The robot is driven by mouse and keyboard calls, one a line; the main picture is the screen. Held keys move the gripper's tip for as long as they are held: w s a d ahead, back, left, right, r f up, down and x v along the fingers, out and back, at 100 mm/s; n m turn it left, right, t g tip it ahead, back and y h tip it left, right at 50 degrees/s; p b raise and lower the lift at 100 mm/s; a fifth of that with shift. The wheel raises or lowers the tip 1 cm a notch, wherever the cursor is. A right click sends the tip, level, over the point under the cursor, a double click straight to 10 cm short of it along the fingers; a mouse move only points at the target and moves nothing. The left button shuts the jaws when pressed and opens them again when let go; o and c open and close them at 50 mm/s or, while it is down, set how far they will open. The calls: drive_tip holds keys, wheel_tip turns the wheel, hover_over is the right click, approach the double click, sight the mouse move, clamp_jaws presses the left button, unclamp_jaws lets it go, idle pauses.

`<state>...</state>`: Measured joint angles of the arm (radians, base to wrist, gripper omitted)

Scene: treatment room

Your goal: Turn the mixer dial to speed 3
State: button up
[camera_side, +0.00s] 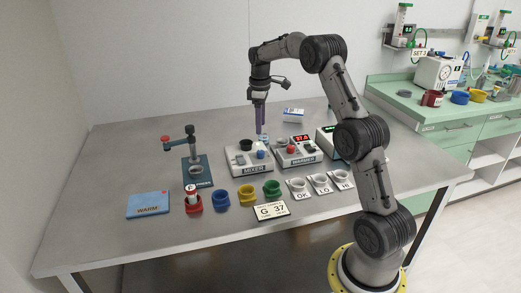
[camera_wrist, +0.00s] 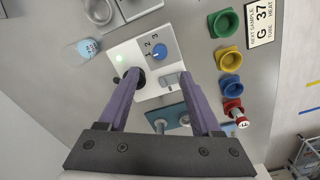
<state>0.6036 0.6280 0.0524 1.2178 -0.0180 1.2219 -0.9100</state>
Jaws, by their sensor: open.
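The mixer (camera_side: 250,168) is a pale box labelled MIXER, near the middle of the table. Its round blue dial (camera_side: 261,155) is on the top; it also shows in the wrist view (camera_wrist: 158,51), with the numbers 2 and 3 beside it. I cannot read for certain where the dial points. My gripper (camera_side: 260,130) points down above the back of the mixer. In the wrist view, its purple fingers (camera_wrist: 160,78) are spread apart with nothing between them, and the dial lies beyond the tips. A black round part of the mixer is partly hidden by the left finger.
The warmer (camera_side: 298,157), with a red display, stands right of the mixer. A press (camera_side: 196,167) stands left. Red, blue, yellow and green cups (camera_side: 272,188) line the front, beside a card reading G 37 (camera_side: 271,211).

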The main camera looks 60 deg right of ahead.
sight(260, 151)
wheel_tip(260, 151, down, 11)
drive_tip(key=shift+d+f, duration=0.1)
drive_tip(key=shift+d, duration=0.05)
idle(0.4)
drive_tip(key=shift+w, duration=0.1)
clamp_jaws()
